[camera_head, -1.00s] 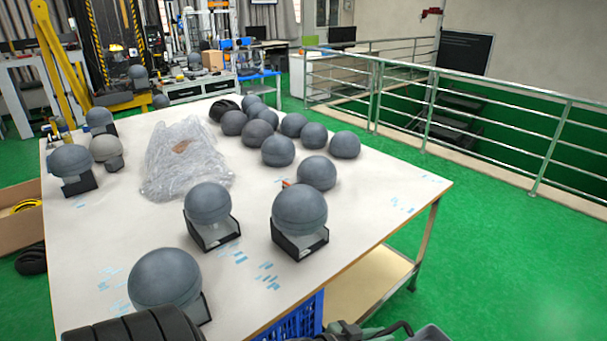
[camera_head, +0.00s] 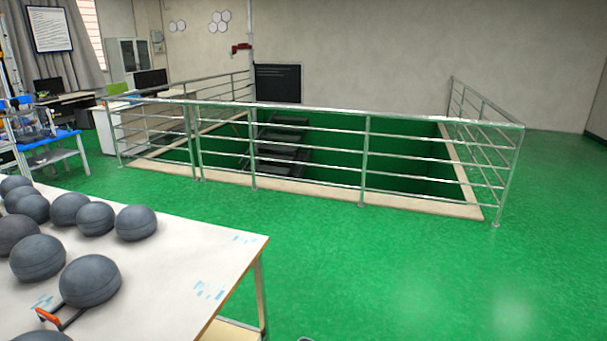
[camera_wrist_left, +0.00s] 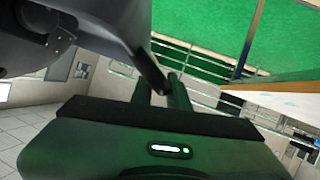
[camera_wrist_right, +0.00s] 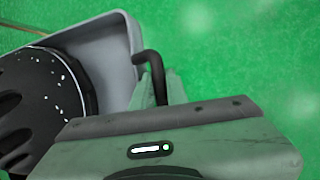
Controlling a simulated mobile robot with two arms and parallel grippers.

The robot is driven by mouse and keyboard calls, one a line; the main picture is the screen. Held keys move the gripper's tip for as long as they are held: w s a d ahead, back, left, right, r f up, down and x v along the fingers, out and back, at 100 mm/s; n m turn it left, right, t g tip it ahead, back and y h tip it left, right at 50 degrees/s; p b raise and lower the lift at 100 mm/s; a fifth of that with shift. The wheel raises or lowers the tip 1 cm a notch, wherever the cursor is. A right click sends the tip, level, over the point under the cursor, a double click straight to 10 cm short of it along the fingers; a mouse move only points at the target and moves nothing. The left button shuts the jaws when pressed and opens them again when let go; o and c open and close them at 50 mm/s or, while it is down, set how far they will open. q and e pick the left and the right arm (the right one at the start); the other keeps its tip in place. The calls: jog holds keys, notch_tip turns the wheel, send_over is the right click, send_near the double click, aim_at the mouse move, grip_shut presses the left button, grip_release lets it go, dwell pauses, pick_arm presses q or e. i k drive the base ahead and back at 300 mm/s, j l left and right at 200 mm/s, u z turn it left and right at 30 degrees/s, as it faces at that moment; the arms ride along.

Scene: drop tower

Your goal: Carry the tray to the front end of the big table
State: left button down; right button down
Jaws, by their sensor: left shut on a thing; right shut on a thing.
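The grey tray (camera_wrist_right: 105,45) shows in the right wrist view, with a black round object with white specks (camera_wrist_right: 45,90) in it. My right gripper (camera_wrist_right: 153,88) is shut on the tray's dark bent handle. In the left wrist view the tray (camera_wrist_left: 105,35) is at the upper left, and my left gripper (camera_wrist_left: 160,88) is shut on its other dark handle. The big white table (camera_head: 185,265) is at the lower left of the head view. Its edge (camera_wrist_left: 275,88) also shows at the right of the left wrist view. Neither gripper nor tray shows in the head view.
Several grey balls (camera_head: 90,280) stand on the table, with an orange-and-black tool (camera_head: 55,318) near the front ones. A metal railing (camera_head: 365,160) surrounds a stair opening behind the table. Green floor (camera_head: 400,270) is open right of the table.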

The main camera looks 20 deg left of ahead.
aim_at(186, 278)
jog(key=i, duration=1.2)
jog(key=i+u, duration=0.4)
jog(key=i, duration=0.15)
jog(key=i+l+u, duration=0.2)
jog(key=i+u, duration=0.15)
jog(key=i, duration=0.2)
jog(key=i+j+u, duration=0.1)
jog(key=u, duration=0.3)
jog(key=i+u, duration=0.55)
jog(key=u, duration=0.3)
jog(key=i+u, duration=0.15)
jog(key=u, duration=1.2)
